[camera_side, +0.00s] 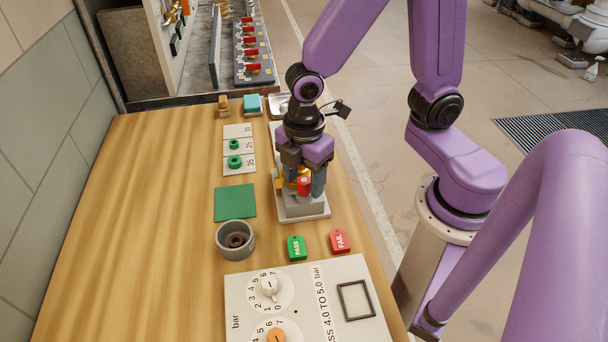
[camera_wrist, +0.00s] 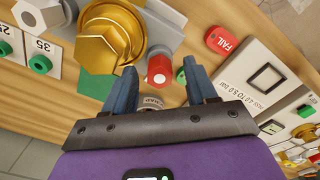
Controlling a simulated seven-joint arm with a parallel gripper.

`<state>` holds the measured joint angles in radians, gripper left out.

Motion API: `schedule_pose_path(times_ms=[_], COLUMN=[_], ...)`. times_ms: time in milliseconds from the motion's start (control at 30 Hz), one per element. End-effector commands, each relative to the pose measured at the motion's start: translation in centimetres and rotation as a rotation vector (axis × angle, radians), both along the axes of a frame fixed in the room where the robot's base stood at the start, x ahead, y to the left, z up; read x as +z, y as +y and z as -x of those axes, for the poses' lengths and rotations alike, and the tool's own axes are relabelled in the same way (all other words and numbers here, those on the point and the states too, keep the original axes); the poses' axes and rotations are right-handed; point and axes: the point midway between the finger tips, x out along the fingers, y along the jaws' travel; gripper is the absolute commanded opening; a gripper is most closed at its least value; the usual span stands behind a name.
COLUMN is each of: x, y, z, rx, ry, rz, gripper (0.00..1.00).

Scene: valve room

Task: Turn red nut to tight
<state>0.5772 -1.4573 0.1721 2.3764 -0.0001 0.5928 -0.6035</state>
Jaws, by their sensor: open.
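The red nut (camera_side: 304,185) sits on the valve fixture (camera_side: 301,209), beside its brass body (camera_side: 290,180). In the wrist view the red nut (camera_wrist: 158,74) shows its end face, with a grey fitting behind it and the large brass hex part (camera_wrist: 104,45) to its left. My gripper (camera_side: 304,180) is over the fixture, pointing down. In the wrist view my gripper (camera_wrist: 161,78) is open, its two blue fingers on either side of the red nut with a visible gap on each side. I cannot tell how deep the nut lies between them.
Green PASS (camera_side: 296,248) and red FAIL (camera_side: 340,241) tags lie in front of the fixture. A gauge panel (camera_side: 310,300) fills the near end. The table's left side is clear.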

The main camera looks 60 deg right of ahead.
Motion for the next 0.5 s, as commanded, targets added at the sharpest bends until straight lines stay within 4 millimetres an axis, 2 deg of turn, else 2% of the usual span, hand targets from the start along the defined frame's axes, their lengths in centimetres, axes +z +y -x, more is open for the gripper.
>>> schedule_pose_path(times_ms=[33,100,200,500], x=[0.01,0.02,0.03,0.05], y=[0.0,0.0,0.0,0.01], z=[0.0,-0.01,0.0,-0.01], rx=[0.0,0.0,0.0,-0.027], ry=[0.0,0.0,0.0,0.0], rz=[0.0,0.0,0.0,0.0], gripper=[0.5,0.28,0.01,0.01])
